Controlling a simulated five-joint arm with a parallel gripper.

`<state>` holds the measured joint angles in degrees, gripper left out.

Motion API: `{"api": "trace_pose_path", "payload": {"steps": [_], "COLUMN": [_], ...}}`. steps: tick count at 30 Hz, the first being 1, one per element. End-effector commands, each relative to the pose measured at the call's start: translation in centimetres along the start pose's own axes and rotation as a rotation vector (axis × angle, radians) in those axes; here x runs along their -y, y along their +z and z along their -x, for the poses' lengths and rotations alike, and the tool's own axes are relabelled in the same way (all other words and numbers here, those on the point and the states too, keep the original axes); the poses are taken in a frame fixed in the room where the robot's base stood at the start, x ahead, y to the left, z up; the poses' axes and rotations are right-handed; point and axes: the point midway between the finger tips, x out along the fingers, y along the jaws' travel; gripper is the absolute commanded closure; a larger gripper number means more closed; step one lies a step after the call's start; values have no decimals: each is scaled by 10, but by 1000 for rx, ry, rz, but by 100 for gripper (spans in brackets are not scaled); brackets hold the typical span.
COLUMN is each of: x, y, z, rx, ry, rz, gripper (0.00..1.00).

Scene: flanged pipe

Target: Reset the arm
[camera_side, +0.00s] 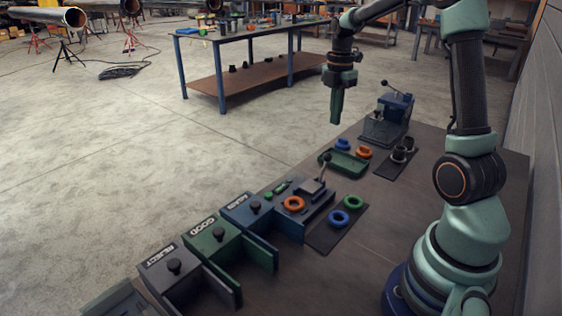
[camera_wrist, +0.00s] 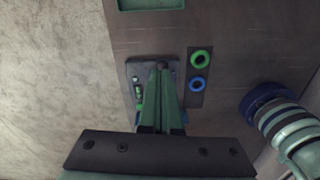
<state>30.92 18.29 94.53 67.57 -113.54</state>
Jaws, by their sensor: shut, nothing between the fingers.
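My gripper (camera_side: 336,107) hangs at the end of my arm, pointing down, high above the far edge of the dark workbench (camera_side: 400,215). Its fingers are together and nothing is held. In the wrist view my gripper (camera_wrist: 161,75) shows as green fingers closed over a fixture, well above it. The fixture (camera_side: 312,186) with an upright lever holds an orange ring (camera_side: 293,204); in the wrist view the fingers hide most of it.
A blue ring (camera_side: 339,219) and a green ring (camera_side: 353,202) lie on a dark mat. Bins marked REJECT (camera_side: 172,267), GOOD (camera_side: 218,236) and AGAIN (camera_side: 252,209) line the front left. A green tray (camera_side: 344,163) and a blue-topped device (camera_side: 388,118) stand farther back.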

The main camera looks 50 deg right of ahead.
Motion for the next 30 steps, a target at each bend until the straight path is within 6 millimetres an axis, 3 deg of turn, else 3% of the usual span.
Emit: {"api": "trace_pose_path", "payload": {"steps": [4, 8, 15, 24, 30], "x": [3, 14, 46, 94, 110], "y": [-26, -64, -130, -190, -206], "z": [17, 37, 60, 63, 58], "rx": [15, 15, -66, -286, -388], "ry": [48, 125, 267, 364, 364], "rz": [-119, -323, -733, -1204, -1375], "gripper": [100, 100, 100, 100, 100]}}
